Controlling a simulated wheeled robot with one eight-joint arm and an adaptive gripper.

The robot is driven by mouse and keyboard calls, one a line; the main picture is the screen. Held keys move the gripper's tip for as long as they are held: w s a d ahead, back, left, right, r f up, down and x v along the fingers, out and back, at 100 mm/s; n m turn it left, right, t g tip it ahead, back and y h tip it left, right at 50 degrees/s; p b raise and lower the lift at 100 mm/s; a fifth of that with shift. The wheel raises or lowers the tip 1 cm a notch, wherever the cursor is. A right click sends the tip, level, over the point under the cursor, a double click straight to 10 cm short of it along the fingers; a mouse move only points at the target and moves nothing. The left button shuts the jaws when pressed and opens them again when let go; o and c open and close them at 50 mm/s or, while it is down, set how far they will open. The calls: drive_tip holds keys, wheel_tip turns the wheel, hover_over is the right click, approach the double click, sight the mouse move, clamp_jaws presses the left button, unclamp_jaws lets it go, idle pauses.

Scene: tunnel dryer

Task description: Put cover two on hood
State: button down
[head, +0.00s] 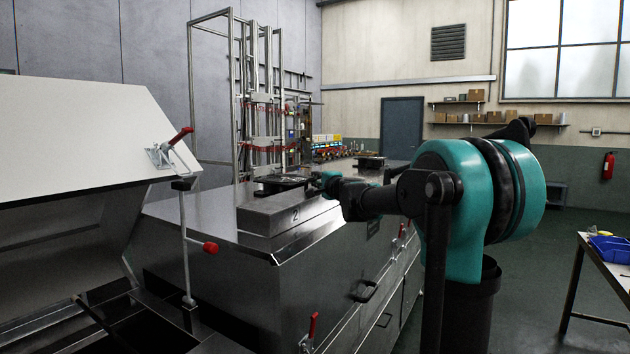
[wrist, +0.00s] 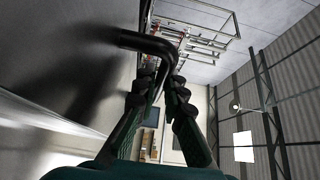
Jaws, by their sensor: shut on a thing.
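Cover two (head: 265,214) is a flat metal box lid marked 2, with a black handle (head: 279,184) on top. It sits level at the near end of the long metal hood (head: 168,213); I cannot tell whether it rests fully on it. My gripper (head: 324,180) reaches in from the right at the handle. In the wrist view, the green and black fingers (wrist: 158,88) are shut on the bent black handle bar (wrist: 146,41). The opening under the cover is hidden.
Another black handle (head: 370,162) shows farther along the hood. A metal frame (head: 262,100) stands behind. A table with a blue bin (head: 610,248) is at right, with open floor between.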

drive_tip(key=c, duration=1.6)
unclamp_jaws()
drive_tip(key=v, duration=1.2)
drive_tip(key=shift+r, duration=0.1)
